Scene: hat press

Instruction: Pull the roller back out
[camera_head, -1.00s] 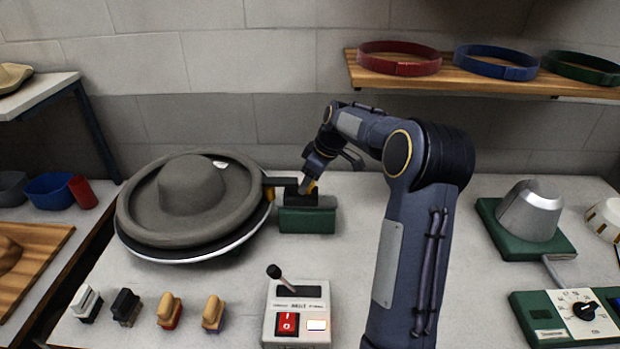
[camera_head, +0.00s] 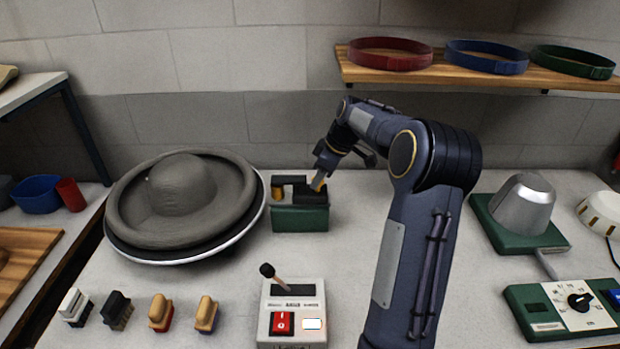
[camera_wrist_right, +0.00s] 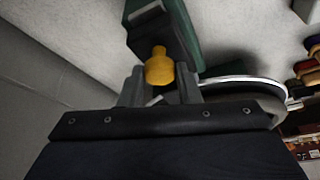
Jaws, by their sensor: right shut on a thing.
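The grey hat (camera_head: 180,185) with its wide curled brim rests on a round, white-edged turntable (camera_head: 190,256). Right of it stands a green box (camera_head: 300,220) carrying a dark sliding arm. The roller (camera_head: 277,191), with an orange-brown part, hangs at the arm's left end, just right of the brim with a small gap. My right gripper (camera_head: 320,178) is shut on the yellow knob (camera_head: 318,183) at the slide's right end. In the right wrist view the yellow knob (camera_wrist_right: 158,68) sits between the two fingers. My left gripper is not in view.
A control box (camera_head: 292,315) with a lever and red switch stands in front. Several brushes (camera_head: 160,312) line the front left. A metal cone on a green base (camera_head: 520,230) and a dial box (camera_head: 565,310) are at right. A shelf with hatbands (camera_head: 485,57) hangs above.

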